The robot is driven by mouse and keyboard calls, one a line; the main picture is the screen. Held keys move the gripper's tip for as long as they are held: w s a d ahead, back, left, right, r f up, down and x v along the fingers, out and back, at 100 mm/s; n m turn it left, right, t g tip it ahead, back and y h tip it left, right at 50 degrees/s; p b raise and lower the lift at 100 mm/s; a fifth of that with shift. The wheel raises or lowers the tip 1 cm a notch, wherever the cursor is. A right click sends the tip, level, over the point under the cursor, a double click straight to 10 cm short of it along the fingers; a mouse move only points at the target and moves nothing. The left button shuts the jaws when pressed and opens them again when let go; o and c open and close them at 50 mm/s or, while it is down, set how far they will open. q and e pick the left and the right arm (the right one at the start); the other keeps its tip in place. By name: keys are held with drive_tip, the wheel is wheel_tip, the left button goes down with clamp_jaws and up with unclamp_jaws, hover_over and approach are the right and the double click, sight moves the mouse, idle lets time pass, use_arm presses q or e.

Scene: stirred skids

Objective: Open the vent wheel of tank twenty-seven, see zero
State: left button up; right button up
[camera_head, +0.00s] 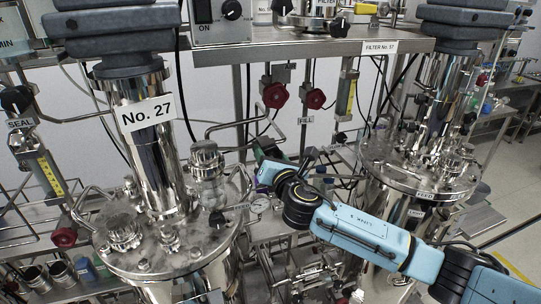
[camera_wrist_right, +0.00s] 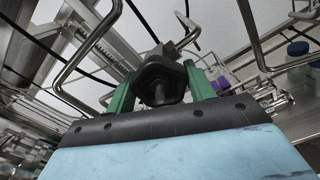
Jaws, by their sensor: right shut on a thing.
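Tank No. 27 (camera_head: 150,112) stands at the left in the head view, a shiny metal vessel with a wide lid (camera_head: 160,262). My right gripper (camera_head: 259,155) is just right of the tank's upper fittings. In the right wrist view its green fingers (camera_wrist_right: 160,82) are shut on a black lobed wheel (camera_wrist_right: 157,77), one finger on each side. No label on that wheel can be read, and in the head view the gripper hides it. My left gripper is not in view.
A second tank (camera_head: 420,180) with a FEED label stands at the right. Red wheels (camera_head: 275,95) hang below the steel shelf (camera_head: 310,48). Bent metal pipes (camera_wrist_right: 85,45) run close around the gripper. Glass tubes and cups (camera_head: 62,272) are at the lower left.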

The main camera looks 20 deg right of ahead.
drive_tip(key=shift+n, duration=1.2)
drive_tip(key=o, duration=1)
drive_tip(key=shift+c, duration=0.2)
drive_tip(key=shift+s, duration=0.1)
drive_tip(key=s+b, duration=0.2)
drive_tip(key=s, duration=1.1)
drive_tip(key=shift+d, duration=0.25)
